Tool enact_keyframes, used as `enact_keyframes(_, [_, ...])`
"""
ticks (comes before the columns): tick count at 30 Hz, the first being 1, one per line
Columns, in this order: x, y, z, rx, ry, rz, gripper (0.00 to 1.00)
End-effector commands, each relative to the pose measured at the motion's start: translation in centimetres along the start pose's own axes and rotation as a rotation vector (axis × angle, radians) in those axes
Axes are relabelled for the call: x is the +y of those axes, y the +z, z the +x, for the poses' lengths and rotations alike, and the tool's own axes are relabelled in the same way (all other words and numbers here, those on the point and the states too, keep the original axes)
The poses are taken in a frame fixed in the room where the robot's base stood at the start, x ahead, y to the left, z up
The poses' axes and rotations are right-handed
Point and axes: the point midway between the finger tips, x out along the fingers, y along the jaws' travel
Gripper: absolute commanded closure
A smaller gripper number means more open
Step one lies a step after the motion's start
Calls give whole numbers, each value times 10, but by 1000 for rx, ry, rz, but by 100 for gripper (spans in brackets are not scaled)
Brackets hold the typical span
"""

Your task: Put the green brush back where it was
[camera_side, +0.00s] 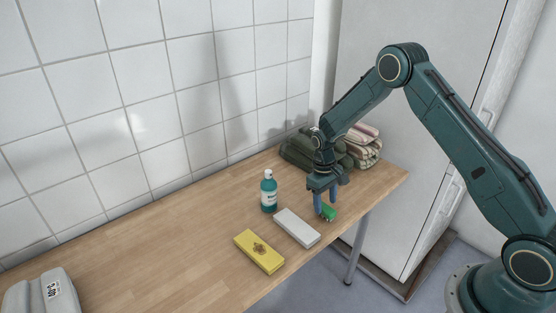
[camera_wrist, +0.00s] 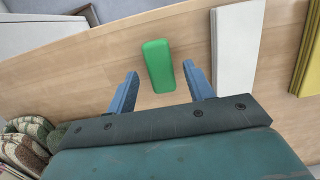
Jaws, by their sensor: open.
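The green brush (camera_side: 329,212) lies on the wooden table near its front right edge, beside the white block. In the wrist view the green brush (camera_wrist: 158,66) shows as a smooth, rounded green bar lying on the wood. My gripper (camera_side: 325,204) is open and low over the table at the brush. In the wrist view the blue fingers of my gripper (camera_wrist: 163,88) stand apart on either side of the brush's near end, with a gap on each side. The brush's underside is hidden.
A white block (camera_side: 297,227) and a yellow block (camera_side: 259,250) lie left of the brush. A teal bottle (camera_side: 268,191) stands behind them. Folded towels (camera_side: 363,145) lie at the back right. A grey device (camera_side: 41,297) is at the front left. The left middle tabletop (camera_side: 150,240) is clear.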

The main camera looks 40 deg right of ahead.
Motion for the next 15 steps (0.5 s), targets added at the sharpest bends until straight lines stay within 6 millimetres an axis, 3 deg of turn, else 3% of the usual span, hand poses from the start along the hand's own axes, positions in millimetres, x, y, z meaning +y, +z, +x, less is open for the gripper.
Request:
enact_keyframes(9, [0,-1,-54,5,1,0,48])
enact_keyframes(15, [0,-1,-79,3,1,0,48])
